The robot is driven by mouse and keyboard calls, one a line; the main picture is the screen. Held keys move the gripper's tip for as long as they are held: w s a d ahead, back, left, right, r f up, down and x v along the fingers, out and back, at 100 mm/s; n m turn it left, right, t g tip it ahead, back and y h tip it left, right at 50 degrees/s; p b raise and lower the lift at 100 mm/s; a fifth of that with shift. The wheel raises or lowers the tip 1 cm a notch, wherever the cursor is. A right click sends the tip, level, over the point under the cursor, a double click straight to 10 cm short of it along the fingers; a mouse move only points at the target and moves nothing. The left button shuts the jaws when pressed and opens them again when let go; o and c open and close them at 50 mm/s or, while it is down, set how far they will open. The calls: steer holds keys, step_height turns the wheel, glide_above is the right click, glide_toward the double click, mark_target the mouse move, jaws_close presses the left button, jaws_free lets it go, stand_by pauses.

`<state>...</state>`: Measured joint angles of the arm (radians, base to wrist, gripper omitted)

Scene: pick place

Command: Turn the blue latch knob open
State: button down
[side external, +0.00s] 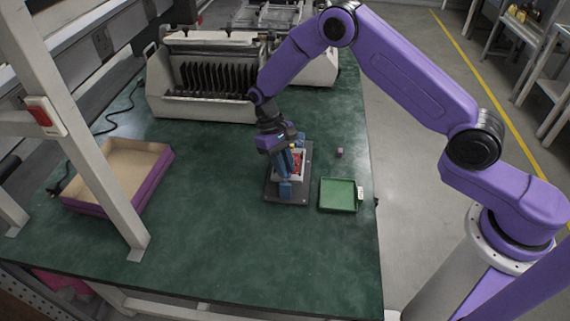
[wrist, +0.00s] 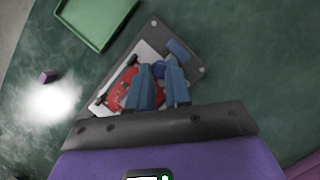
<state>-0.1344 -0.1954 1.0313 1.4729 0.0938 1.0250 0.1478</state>
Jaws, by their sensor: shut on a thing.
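The latch fixture is a dark grey plate (side external: 271,193) on the green table, with a white and red part (side external: 291,172) on it. The red part also shows in the wrist view (wrist: 122,92), left of my fingers. The blue knob (wrist: 158,69) shows between my fingertips in the wrist view. My gripper (wrist: 159,78) points down over the plate with its blue-grey fingers shut on the knob. In the side view my gripper (side external: 289,163) hides most of the knob. A blue block (side external: 286,190) sits at the plate's near edge; it also shows in the wrist view (wrist: 177,49).
A green tray (side external: 338,206) lies just right of the plate, and a small purple cube (side external: 340,153) behind it. A cardboard-coloured bin (side external: 72,207) stands at left beside a grey post (side external: 100,190). A slotted machine (side external: 205,110) stands at the back.

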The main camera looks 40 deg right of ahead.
steer(key=n, duration=0.2)
steer(key=n+t+h, duration=0.1)
steer(key=n, duration=0.1)
steer(key=n+h, duration=0.1)
steer(key=n, duration=0.2)
steer(key=shift+a, duration=0.25)
stand_by(0.3)
steer(key=c, duration=1.1)
jaws_free()
steer(key=shift+o, duration=0.2)
steer(key=shift+s, duration=0.1)
